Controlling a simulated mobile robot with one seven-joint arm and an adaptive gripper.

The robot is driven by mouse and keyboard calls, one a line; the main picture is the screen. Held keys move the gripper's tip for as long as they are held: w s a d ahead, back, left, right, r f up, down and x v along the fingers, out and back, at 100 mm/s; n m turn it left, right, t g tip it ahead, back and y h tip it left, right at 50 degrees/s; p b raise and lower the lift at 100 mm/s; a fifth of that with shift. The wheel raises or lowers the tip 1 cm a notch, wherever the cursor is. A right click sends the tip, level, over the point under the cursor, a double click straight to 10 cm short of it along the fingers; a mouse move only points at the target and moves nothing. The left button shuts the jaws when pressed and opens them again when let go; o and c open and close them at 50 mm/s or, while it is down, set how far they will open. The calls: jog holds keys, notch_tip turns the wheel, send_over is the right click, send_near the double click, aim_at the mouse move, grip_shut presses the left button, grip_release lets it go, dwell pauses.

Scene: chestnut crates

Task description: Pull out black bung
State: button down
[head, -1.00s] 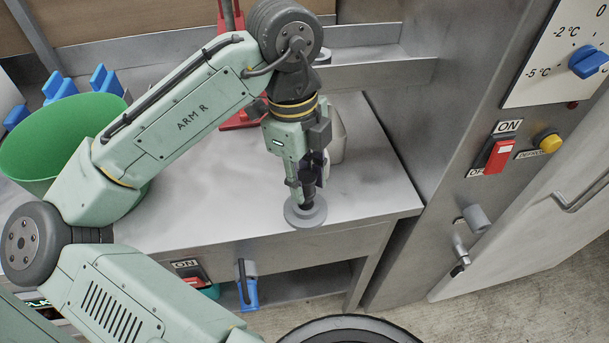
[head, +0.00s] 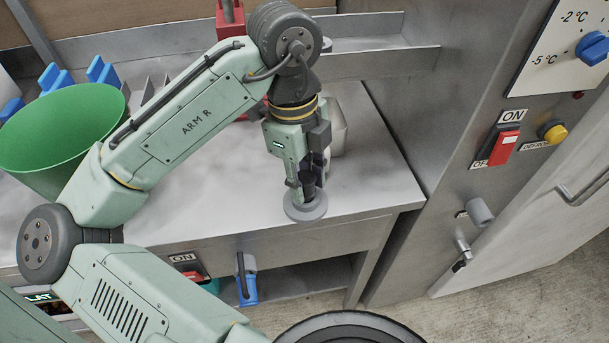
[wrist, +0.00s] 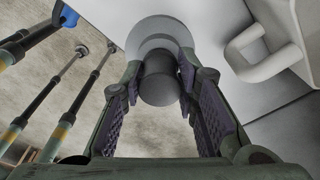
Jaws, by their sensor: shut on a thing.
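The black bung (head: 308,184) is a short dark cylinder near the front right of the metal bench, standing upright over a grey round disc (head: 305,211). In the wrist view the bung (wrist: 160,88) sits between the purple-padded fingertips, with the pale grey disc (wrist: 160,27) directly beyond it. My gripper (head: 311,178) points down and is shut on the bung; it also shows in the wrist view (wrist: 160,72). I cannot tell whether the bung's lower end is inside the disc or just above it.
A pale container (head: 338,128) stands close behind my gripper; a white handle (wrist: 262,50) shows at right in the wrist view. A green tub (head: 65,140) is at the left. A metal cabinet with a red switch (head: 503,147) stands to the right. The bench (head: 375,180) is clear right of the disc.

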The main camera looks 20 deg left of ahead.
jog(key=shift+f+b, duration=0.3)
jog(key=shift+f, duration=0.25)
jog(key=c, duration=1.2)
grip_release()
jog(key=shift+r, duration=0.1)
